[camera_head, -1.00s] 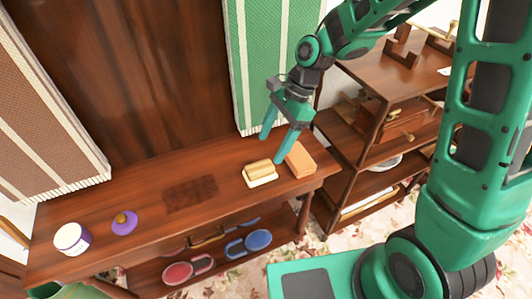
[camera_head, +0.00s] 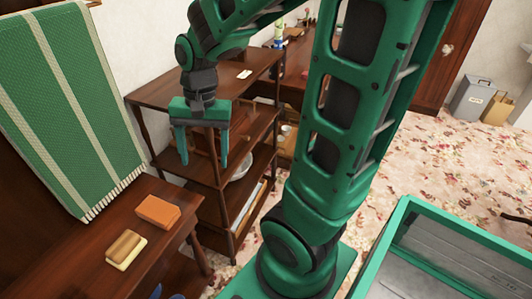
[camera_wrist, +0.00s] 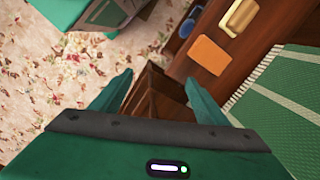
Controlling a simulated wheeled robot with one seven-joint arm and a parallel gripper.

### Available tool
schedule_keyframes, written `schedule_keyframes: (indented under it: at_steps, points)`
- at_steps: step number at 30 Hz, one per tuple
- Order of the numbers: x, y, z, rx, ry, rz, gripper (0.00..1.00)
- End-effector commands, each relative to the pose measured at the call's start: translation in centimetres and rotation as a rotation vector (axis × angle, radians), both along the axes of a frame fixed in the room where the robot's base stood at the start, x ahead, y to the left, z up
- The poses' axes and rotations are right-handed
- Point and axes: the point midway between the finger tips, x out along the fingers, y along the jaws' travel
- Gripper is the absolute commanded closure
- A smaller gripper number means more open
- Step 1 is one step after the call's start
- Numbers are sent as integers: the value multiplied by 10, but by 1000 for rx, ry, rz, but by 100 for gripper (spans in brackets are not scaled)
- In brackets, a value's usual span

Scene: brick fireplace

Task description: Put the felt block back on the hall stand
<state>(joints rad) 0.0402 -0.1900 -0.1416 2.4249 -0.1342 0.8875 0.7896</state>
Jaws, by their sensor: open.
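A block with a tan, wood-like top and a cream base (camera_head: 126,250) lies on the dark wooden stand (camera_head: 98,228). An orange block (camera_head: 157,212) lies close beside it, near the stand's right end. I cannot tell for sure which one is the felt block. The wrist view shows the orange block (camera_wrist: 210,55) and, partly cut off, the tan-topped block (camera_wrist: 238,17). My gripper (camera_head: 203,160) is open and empty, fingers pointing down, in front of the shelf unit. It is to the right of both blocks and apart from them. Its fingers frame only wood and floor in the wrist view (camera_wrist: 158,82).
A green striped cloth (camera_head: 70,110) hangs behind the stand. A grey bin (camera_head: 472,98) and a paper bag (camera_head: 499,108) stand far right. Flowered floor between is open.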

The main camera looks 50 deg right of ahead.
Motion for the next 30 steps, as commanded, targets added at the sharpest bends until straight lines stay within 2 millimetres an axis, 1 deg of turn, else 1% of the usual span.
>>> schedule_keyframes:
  at_steps: [1, 3, 5, 6, 9, 12, 15, 17, 30]
  points:
    - [-19, -20, 7, -23, -12, 31, 32]
    - [-46, -43, 13, -52, -14, 93, 32]
    - [-68, -59, 17, -71, -13, 141, 32]
    - [-83, -68, 19, -80, -9, 171, 32]
    - [-113, -82, 21, -93, -3, 234, 32]
    - [-132, -90, 22, -98, 3, 277, 32]
    - [-141, -90, 22, -100, 5, 301, 32]
    - [-143, -91, 22, -100, 6, 308, 32]
    - [-143, -91, 22, -99, 6, 310, 32]
